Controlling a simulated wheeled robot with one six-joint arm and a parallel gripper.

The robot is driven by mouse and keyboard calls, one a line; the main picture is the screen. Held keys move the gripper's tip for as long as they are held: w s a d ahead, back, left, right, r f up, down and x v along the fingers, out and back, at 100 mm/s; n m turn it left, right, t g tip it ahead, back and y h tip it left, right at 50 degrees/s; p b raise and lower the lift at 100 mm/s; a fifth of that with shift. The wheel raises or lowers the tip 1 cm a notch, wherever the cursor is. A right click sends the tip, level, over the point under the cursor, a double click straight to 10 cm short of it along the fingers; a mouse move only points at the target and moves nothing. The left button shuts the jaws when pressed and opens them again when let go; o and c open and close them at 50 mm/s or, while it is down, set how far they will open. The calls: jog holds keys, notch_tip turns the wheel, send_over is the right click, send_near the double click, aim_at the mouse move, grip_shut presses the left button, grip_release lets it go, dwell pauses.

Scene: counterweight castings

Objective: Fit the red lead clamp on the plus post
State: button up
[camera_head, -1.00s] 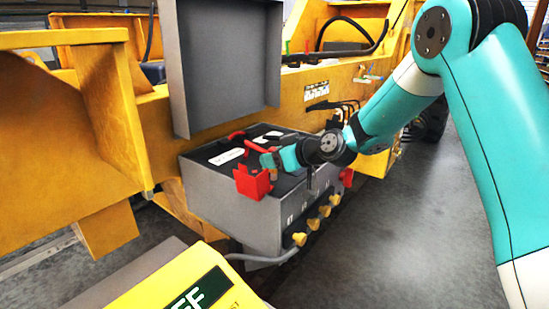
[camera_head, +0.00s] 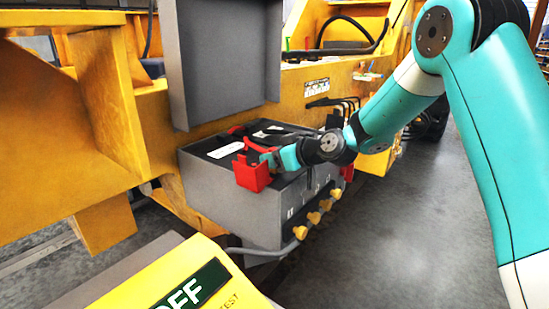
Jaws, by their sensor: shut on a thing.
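A grey battery box (camera_head: 262,213) with a raised lid (camera_head: 222,70) stands against the yellow machine. My gripper (camera_head: 271,159) is over the box's open top, near its front left corner, and is shut on the red lead clamp (camera_head: 257,147). The clamp is small and partly covered by the fingers. A red lead (camera_head: 237,129) runs behind it across the dark battery top. A red block-like piece (camera_head: 252,176) is at the front edge just below and left of my fingers. I cannot make out the plus post or whether the clamp touches it.
Yellow knobs (camera_head: 314,218) stick out of the box's front, with a grey cable (camera_head: 265,251) below. Another red piece (camera_head: 347,172) is at the box's right end. A yellow panel (camera_head: 190,283) lies in the foreground. Floor (camera_head: 410,240) at the right is clear.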

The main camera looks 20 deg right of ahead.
jog(key=shift+f+b, duration=0.4)
jog(key=shift+f, duration=0.05)
jog(key=o, duration=1.1)
jog(key=shift+c, duration=0.2)
jog(key=b+v, duration=0.4)
jog(key=v, duration=1.3)
jog(key=shift+d+r, duration=0.15)
jog(key=shift+s, duration=0.1)
jog(key=s+a+f+g, duration=0.2)
jog(key=s+a+g, duration=0.3)
jog(key=a, duration=0.4)
jog(key=s+a+f+g+h, duration=0.2)
jog(key=s+g, duration=0.1)
jog(key=s, duration=0.7)
jog(key=s+a+f+g+h, duration=0.1)
jog(key=s+a+f+g, duration=0.2)
jog(key=s, duration=0.8)
jog(key=shift+h, duration=0.4)
